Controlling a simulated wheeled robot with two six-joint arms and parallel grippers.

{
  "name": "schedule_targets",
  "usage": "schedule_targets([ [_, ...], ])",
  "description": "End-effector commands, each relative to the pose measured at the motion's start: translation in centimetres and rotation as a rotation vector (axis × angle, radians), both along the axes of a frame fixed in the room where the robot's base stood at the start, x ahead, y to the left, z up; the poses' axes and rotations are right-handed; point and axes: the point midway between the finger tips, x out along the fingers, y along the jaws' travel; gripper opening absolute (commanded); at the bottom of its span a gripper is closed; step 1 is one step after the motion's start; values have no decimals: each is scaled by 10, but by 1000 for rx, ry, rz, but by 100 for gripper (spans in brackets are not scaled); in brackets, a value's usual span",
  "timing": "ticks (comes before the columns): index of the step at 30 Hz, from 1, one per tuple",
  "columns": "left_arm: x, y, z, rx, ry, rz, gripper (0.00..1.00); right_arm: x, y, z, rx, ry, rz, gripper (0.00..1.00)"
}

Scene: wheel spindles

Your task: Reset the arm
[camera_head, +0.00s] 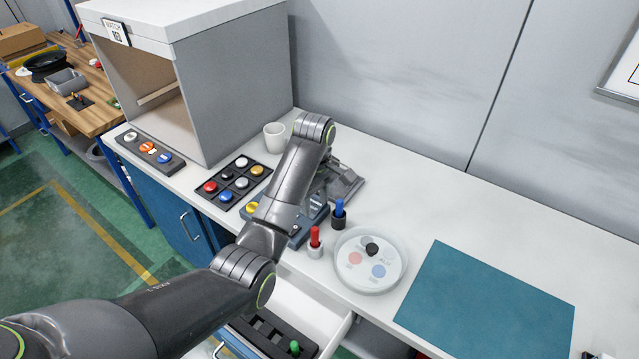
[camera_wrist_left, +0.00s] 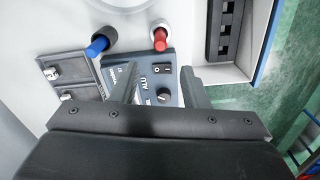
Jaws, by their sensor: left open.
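My left arm (camera_head: 285,185) reaches in from the left over the counter, and its forearm covers part of a blue device. My left gripper shows in the left wrist view (camera_wrist_left: 165,85), its two dark fingers spread apart with nothing held between them. Below the fingers is the blue device (camera_wrist_left: 165,60) with a rocker switch, a round knob and printed labels. In the head view the device (camera_head: 312,222) is partly hidden by my arm. A grey plate with fittings (camera_wrist_left: 68,75) lies beside it. My right gripper is not in view.
A red-topped holder (camera_head: 315,242) and a blue-topped holder (camera_head: 339,213) stand near a round clear dish (camera_head: 370,285). A teal mat (camera_head: 485,305) lies at right. A cup (camera_head: 274,136), a button tray (camera_head: 241,166) and a grey cabinet (camera_head: 235,80) stand behind. An open drawer (camera_head: 325,308) is in front.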

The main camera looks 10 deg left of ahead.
Motion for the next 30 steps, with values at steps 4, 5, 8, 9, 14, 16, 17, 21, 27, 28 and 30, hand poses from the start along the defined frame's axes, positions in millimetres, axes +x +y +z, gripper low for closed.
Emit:
schedule_targets([
  [4, 0, 0, 0, 0, 0, 0, 41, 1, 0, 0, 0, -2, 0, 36],
  [5, -1, 1, -1, 0, 0, -1, 41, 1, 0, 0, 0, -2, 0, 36],
  [8, -6, 7, -10, -4, -4, -14, 41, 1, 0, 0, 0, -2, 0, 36],
  [9, -11, 12, -17, -8, -9, -26, 41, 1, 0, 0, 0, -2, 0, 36],
  [14, -44, 42, -57, -18, -48, -111, 41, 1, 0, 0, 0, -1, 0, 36],
  [16, -64, 58, -74, -16, -72, -159, 41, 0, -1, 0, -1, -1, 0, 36],
  [17, -73, 65, -81, -14, -83, -180, 41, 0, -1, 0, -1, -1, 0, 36],
  [21, -118, 94, -106, 9, -127, -282, 41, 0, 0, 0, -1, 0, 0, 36],
  [27, -191, 132, -124, 69, -179, -440, 41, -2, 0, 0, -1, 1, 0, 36],
  [28, -203, 137, -125, 80, -185, -465, 41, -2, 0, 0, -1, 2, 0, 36],
  [30, -230, 147, -125, 109, -197, -525, 41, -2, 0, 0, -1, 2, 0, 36],
])
